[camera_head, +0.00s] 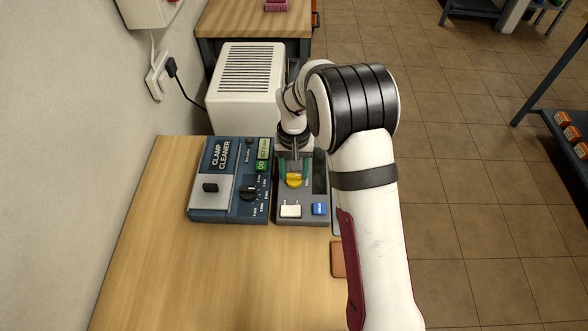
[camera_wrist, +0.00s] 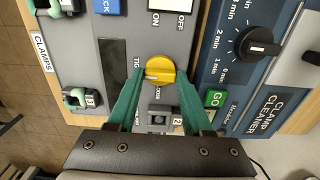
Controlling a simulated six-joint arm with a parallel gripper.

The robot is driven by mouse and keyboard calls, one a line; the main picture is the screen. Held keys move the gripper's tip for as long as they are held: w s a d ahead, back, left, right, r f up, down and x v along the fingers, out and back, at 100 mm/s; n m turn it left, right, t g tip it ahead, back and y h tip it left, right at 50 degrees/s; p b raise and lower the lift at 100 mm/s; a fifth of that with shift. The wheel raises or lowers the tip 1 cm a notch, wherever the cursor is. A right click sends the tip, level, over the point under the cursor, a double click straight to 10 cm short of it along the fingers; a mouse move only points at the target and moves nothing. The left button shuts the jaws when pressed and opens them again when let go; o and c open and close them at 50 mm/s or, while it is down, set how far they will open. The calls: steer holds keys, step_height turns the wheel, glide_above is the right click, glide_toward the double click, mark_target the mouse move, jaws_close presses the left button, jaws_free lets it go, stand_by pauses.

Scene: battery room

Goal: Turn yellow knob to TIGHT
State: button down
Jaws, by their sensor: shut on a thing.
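The yellow knob (camera_head: 294,180) sits on the grey control box (camera_head: 290,217). In the wrist view the knob (camera_wrist: 160,69) is round, with a raised bar across it and a pale mark toward its left side. A partly covered label starting "TIG" is to its left, and a "LOOSE" label is just below it. My gripper (camera_head: 295,172) reaches down from behind to the knob. In the wrist view its green fingers (camera_wrist: 160,76) are shut on the knob, one on each side. The left finger hides part of the TIGHT label.
The blue clamp cleaner (camera_head: 229,212) stands close on the left, with a black dial (camera_wrist: 257,44) and green GO button (camera_wrist: 215,98). A white rocker switch (camera_head: 290,210) and blue button (camera_head: 320,208) are in front of the knob. The wooden table (camera_head: 200,280) is clear in front.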

mark_target(294, 175)
steer(key=shift+c, duration=1.6)
jaws_free()
step_height(294, 175, up, 16)
steer(key=shift+f, duration=0.1)
